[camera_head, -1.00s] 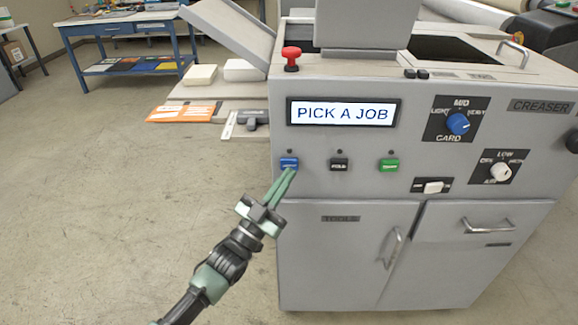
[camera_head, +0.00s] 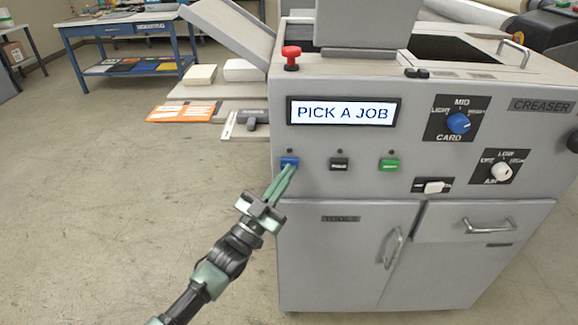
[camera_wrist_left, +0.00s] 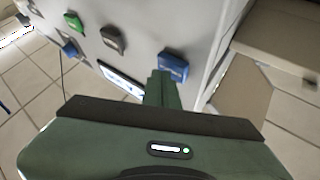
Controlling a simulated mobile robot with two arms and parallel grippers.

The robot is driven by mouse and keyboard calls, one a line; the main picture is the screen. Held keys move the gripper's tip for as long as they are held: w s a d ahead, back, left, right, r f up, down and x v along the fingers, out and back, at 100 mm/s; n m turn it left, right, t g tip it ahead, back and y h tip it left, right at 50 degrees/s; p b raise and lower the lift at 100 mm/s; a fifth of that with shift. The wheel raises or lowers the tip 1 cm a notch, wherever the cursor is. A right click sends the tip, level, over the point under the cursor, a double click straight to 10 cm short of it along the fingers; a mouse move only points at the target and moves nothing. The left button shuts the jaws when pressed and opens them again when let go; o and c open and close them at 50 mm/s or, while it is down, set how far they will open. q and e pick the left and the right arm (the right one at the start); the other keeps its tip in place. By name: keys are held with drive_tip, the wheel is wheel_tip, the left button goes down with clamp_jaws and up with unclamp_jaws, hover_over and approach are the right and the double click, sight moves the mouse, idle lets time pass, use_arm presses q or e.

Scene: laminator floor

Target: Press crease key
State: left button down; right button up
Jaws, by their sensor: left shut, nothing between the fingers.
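The creaser (camera_head: 420,160) is a grey machine whose screen (camera_head: 342,112) reads "PICK A JOB". A row of keys runs below the screen: a blue key (camera_head: 289,163) on the left, a black key (camera_head: 339,164) in the middle and a green key (camera_head: 389,165) on the right. My left gripper (camera_head: 290,170) is shut and empty, its fingertips at the lower edge of the blue key. In the left wrist view the fingertips (camera_wrist_left: 162,75) are close beside the blue key (camera_wrist_left: 173,66). I cannot tell whether they touch it. The blue key's label is too small to read.
A red knob (camera_head: 291,57) stands on the machine's top left corner. Blue card knob (camera_head: 458,124), white air knob (camera_head: 501,171) and white switch (camera_head: 433,187) are on the right of the panel. A blue table (camera_head: 125,45) stands behind. The floor at left is clear.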

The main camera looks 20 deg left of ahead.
use_arm(q)
drive_tip(key=shift+w+a, duration=0.1)
drive_tip(key=shift+w, duration=0.1)
idle(0.4)
drive_tip(key=shift+s+d+p, duration=0.25)
drive_tip(key=shift+s+p, duration=0.1)
drive_tip(key=shift+s, duration=0.4)
drive_tip(key=s+p, duration=0.1)
drive_tip(key=s, duration=0.1)
drive_tip(key=s+d+p, duration=0.1)
drive_tip(key=s+p, duration=0.1)
drive_tip(key=s, duration=0.1)
drive_tip(key=shift+s+d, duration=0.35)
